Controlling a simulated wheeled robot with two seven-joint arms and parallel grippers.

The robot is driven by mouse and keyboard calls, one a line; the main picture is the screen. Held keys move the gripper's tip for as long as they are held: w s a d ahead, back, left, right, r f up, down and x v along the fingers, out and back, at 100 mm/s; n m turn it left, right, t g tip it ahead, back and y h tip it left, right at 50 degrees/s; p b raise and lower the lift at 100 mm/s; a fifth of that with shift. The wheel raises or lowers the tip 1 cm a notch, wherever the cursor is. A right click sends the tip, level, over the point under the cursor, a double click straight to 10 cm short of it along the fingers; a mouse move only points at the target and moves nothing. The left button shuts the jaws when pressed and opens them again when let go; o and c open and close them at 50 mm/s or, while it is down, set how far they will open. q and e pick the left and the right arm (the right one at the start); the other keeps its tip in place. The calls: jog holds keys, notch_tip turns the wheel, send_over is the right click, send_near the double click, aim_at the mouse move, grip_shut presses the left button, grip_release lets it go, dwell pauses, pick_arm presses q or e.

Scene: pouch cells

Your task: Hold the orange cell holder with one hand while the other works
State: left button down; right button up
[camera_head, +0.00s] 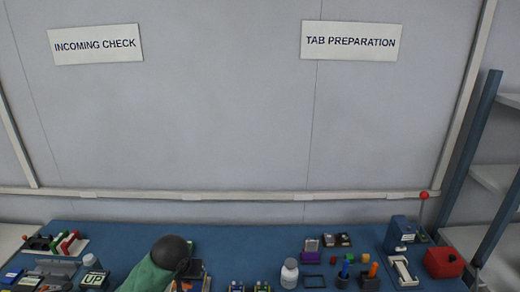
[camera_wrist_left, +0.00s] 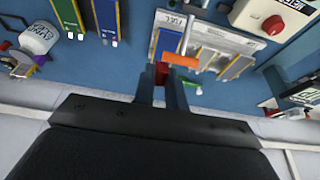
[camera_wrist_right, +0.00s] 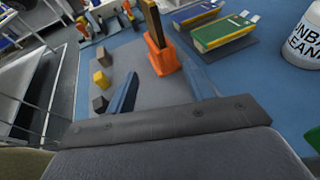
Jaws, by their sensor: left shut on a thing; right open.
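The orange cell holder (camera_wrist_left: 180,60) shows just beyond my left fingers, beside a tray (camera_wrist_left: 151,46) of flat pouch cells. An upright grey piece rises from it. My left gripper (camera_wrist_left: 163,82) is shut on its red-looking, shaded part; the fingers hide much of it. In the head view my left gripper (camera_head: 185,274) is low at the left centre, with the dark wrist above it. My right gripper (camera_wrist_right: 162,75) is open and empty. Beyond its fingers an orange stand (camera_wrist_right: 160,58) with an upright brown piece is on a grey mat. The right gripper is out of the head view.
A white cleaner bottle (camera_head: 289,274) stands near mid-table. Green-and-yellow cells (camera_wrist_right: 222,32) lie beside the orange stand, and small blocks (camera_wrist_right: 101,80) sit on the mat. A box with a red button (camera_wrist_left: 273,18) is near the tray. A red box (camera_head: 444,263) is at the far right.

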pick_arm(q)
jog(key=shift+r, duration=0.15)
pick_arm(e)
jog(key=x, duration=0.6)
jog(key=shift+w, duration=0.1)
pick_arm(q)
jog(key=shift+r+p, duration=0.2)
jog(key=shift+p, duration=0.25)
pick_arm(e)
jog(key=shift+x, duration=1.1)
jog(key=shift+f, duration=0.1)
jog(key=shift+c, duration=0.2)
jog(key=c, duration=0.8)
jog(key=shift+c, duration=0.2)
pick_arm(q)
jog(key=shift+w, duration=0.1)
